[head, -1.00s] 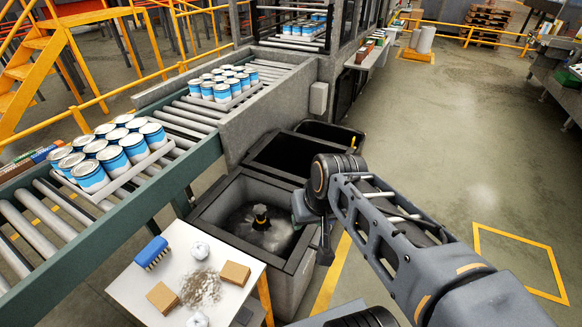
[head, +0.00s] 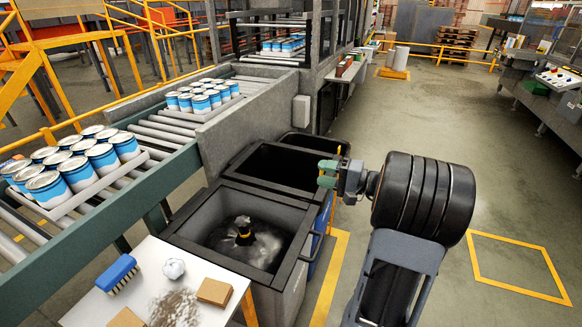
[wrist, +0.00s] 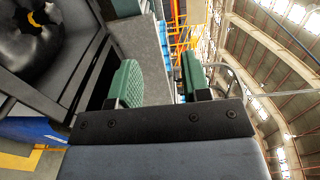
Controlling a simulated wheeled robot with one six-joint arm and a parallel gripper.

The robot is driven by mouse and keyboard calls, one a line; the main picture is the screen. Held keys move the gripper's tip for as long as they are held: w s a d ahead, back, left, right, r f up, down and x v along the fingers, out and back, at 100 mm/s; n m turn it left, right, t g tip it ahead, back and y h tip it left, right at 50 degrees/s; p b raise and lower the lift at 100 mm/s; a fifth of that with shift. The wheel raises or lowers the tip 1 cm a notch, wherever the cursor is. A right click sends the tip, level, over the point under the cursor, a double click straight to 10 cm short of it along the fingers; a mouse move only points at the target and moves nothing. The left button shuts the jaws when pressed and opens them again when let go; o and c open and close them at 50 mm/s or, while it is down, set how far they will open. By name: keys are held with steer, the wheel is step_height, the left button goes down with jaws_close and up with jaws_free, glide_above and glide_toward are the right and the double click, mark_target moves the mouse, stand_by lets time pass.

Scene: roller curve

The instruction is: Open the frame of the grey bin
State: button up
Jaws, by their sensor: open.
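The grey bin (head: 285,285) stands below the conveyor in the head view. Its dark frame (head: 205,182) lies flat around the top, and a dark, bulging bag with a yellow tie (head: 245,238) fills the opening. My gripper (head: 328,173) is open and empty, with green finger pads, above and to the right of the bins. In the wrist view the green fingers (wrist: 158,82) stand apart. The bag (wrist: 35,40) and part of the frame (wrist: 88,68) show at the upper left there, apart from the fingers.
A white table (head: 150,262) with a blue brush (head: 117,273) and small boxes is in front. The conveyor (head: 165,130) carries cans. Open floor (head: 450,190) lies to the right.

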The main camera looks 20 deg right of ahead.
steer(key=p+x, duration=0.2)
steer(key=x, duration=0.8)
steer(key=shift+w+a, duration=0.2)
steer(key=shift+c, duration=0.2)
jaws_close()
stand_by(0.9)
steer(key=shift+o, duration=0.2)
jaws_free()
steer(key=shift+d, duration=0.1)
steer(key=b+v, duration=0.3)
steer(key=v, duration=1)
steer(key=shift+s+d, duration=0.15)
steer(key=shift+s, duration=0.2)
